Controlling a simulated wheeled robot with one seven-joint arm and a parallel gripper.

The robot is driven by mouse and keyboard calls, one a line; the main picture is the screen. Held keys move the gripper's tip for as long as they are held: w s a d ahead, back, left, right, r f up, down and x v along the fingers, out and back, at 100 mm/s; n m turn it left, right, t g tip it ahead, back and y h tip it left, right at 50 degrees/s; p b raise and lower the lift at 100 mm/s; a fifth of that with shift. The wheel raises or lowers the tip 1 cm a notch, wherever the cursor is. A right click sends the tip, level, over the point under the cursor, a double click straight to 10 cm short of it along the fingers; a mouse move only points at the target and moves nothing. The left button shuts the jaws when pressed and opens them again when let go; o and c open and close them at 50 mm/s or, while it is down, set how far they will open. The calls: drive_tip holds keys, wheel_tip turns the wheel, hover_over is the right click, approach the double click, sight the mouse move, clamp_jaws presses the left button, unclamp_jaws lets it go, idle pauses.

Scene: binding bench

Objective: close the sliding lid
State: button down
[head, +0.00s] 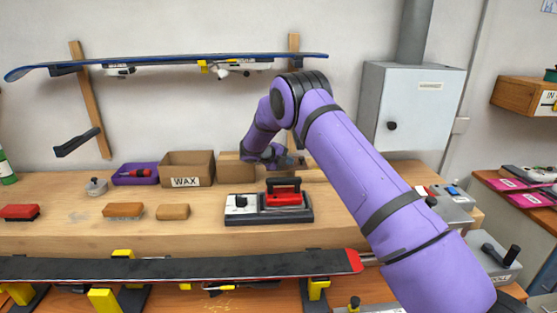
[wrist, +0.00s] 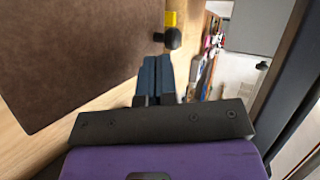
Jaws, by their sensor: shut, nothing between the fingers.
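A brown box labelled WAX (head: 186,169) stands at the back of the wooden bench, its top appearing open. A second brown boxy part (head: 236,167) is just right of it; I cannot tell which piece is the sliding lid. My gripper (wrist: 157,62) is shut and empty. In the head view it is near the right end of that second part, its fingertips hard to make out. In the wrist view a large brown panel (wrist: 80,50) fills the upper left, and a black knob (wrist: 173,39) with a yellow block is just past the fingertips. Contact is unclear.
A waxing iron (head: 284,193) on a pad sits in front of my gripper. A purple tray (head: 135,174), brushes and a cork block (head: 173,212) lie to the left. A ski (head: 180,266) runs along the front. A grey cabinet (head: 412,108) hangs at right.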

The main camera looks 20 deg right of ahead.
drive_tip(key=shift+w+d+f, duration=0.1)
drive_tip(key=shift+d+f, duration=0.05)
drive_tip(key=shift+d, duration=0.5)
drive_tip(key=shift+w+d+f, duration=0.1)
drive_tip(key=shift+d, duration=0.5)
